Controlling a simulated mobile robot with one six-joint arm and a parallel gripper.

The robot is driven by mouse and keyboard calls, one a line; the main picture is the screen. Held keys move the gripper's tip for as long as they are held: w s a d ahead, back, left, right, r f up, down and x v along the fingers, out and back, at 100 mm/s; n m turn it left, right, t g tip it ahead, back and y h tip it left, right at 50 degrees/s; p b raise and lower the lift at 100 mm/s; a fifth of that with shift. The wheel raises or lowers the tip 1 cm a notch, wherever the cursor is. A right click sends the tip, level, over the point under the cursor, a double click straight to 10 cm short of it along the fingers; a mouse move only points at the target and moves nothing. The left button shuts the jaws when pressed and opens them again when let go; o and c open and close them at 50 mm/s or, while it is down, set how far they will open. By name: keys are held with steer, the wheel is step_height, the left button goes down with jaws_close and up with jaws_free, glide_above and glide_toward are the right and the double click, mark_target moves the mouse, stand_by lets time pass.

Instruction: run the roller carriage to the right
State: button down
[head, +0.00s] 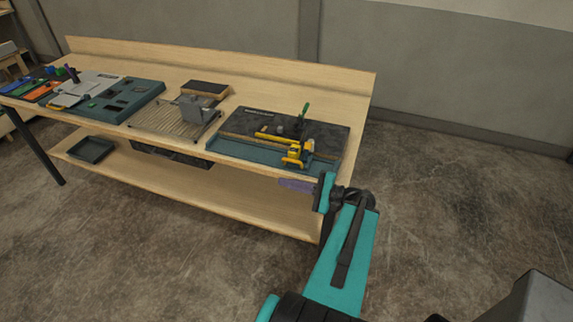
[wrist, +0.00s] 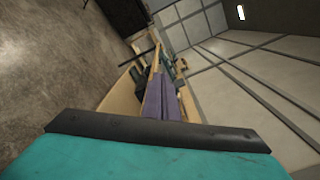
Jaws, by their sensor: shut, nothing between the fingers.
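A grey block (head: 203,106) sits at the right part of a tan ribbed bed (head: 165,117) in the middle of the bench; it looks like the roller carriage, but it is too small to be sure. On the dark and teal board (head: 225,147) to its right, a yellow fixture (head: 296,155) stands by a tan rail. My gripper (head: 284,183) is in front of the bench's right end, apart from both. Its purple fingers are shut and empty; they also show in the wrist view (wrist: 163,98), pointing toward the bench.
A wooden bench (head: 240,70) with a raised back edge carries these boards. A grey and teal console (head: 137,100) stands left of the ribbed bed. A dark tray (head: 92,149) lies on the lower shelf. The floor (head: 450,200) to the right is clear.

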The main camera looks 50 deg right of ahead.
steer(key=w+a+f+n+g+y+b, duration=0.15)
steer(key=a+f+n+g+b, duration=0.35)
steer(key=a+f, duration=0.85)
steer(key=w+a+f+n+g+y+b, duration=0.1)
steer(key=a+f+n+g+y, duration=0.1)
steer(key=a+f+g, duration=0.8)
steer(key=s+a+f+n+g+h+b, duration=0.2)
steer(key=s+a+f+n+h, duration=0.1)
steer(key=f, duration=0.6)
steer(key=s+a+f+n+g+h+b, duration=0.2)
steer(key=s+a+f+n, duration=0.3)
steer(key=f, duration=0.4)
steer(key=s+a+f+n+g+h+b, duration=0.2)
steer(key=s+a+f+n+g+h, duration=0.1)
steer(key=s+f, duration=0.4)
steer(key=a+f+n+h, duration=0.1)
steer(key=f+n+h, duration=0.1)
steer(key=shift+s+a+n+b, duration=0.3)
steer(key=shift+a+b, duration=0.05)
steer(key=shift+b, duration=0.05)
